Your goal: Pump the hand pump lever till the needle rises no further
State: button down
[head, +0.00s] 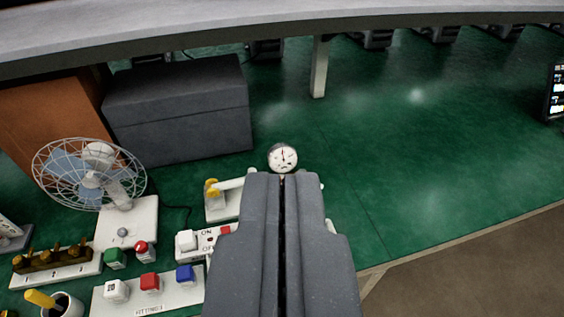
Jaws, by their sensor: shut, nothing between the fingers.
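A round white gauge (283,158) with a dark rim stands just beyond my fingertips. My gripper (283,176) is shut and empty, pointing away from me in the middle of the view. It hides what lies below the gauge. A white bar with a yellow end (212,188) sits on a white base left of my fingertips; I cannot tell whether it is the pump lever. A small white part shows at the right edge of my fingers.
A desk fan (98,165), a board with red, white and blue buttons (150,300), an ON/OFF switch box (187,240) and a brass valve row (52,260) fill the left. A grey box (178,110) stands behind. The green surface (440,170) is clear at right.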

aim_at(216, 187)
jog(key=u, duration=0.05)
jog(key=k, duration=0.5)
jog(key=u, duration=0.55)
jog(key=i, duration=1.55)
jog(key=z, duration=0.7)
